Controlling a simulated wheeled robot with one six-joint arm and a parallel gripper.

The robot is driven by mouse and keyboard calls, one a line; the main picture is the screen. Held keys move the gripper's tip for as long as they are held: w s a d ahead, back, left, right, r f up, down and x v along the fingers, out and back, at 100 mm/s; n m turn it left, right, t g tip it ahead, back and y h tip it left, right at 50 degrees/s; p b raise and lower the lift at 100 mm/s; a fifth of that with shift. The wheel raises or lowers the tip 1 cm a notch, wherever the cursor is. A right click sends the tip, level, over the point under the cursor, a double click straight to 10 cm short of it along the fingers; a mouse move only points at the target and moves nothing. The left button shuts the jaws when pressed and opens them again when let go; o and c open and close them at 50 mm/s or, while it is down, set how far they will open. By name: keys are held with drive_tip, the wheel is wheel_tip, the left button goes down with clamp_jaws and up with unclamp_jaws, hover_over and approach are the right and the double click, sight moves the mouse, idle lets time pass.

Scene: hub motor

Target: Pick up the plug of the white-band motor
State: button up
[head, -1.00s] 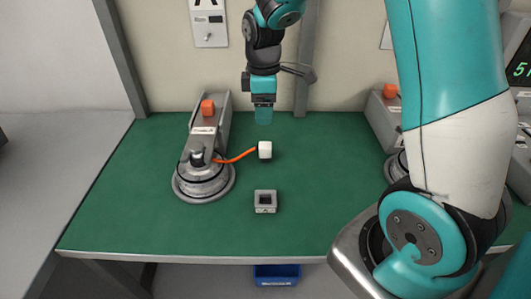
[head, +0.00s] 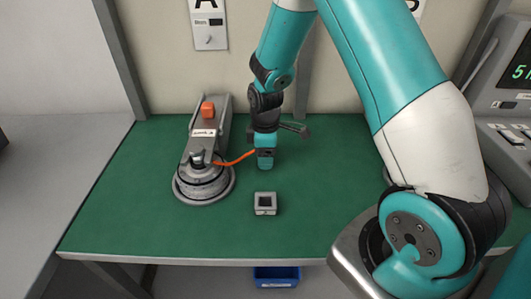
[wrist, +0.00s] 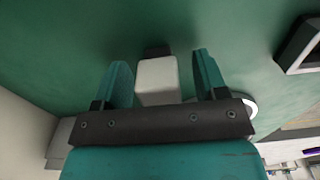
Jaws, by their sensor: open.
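The motor (head: 203,184) at the left of the green bench is a round grey drum with a pale band, fixed to a grey stand. An orange cable (head: 238,159) runs from it to the right and ends behind my gripper (head: 265,163). In the wrist view, the white, block-shaped plug (wrist: 158,82) lies between the two teal fingers of my gripper (wrist: 162,68). The fingers are open, with a visible gap on each side of the plug. In the head view the plug is hidden behind my gripper.
A grey square socket block (head: 265,203) sits on the green bench (head: 150,228) in front of my gripper. A console with a green display (head: 519,70) stands at the right. A blue bin (head: 277,276) is below the front edge. The front of the bench is clear.

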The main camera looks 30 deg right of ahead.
drive_tip(key=c, duration=1.1)
drive_tip(key=shift+c, duration=0.2)
drive_tip(key=shift+r, duration=0.15)
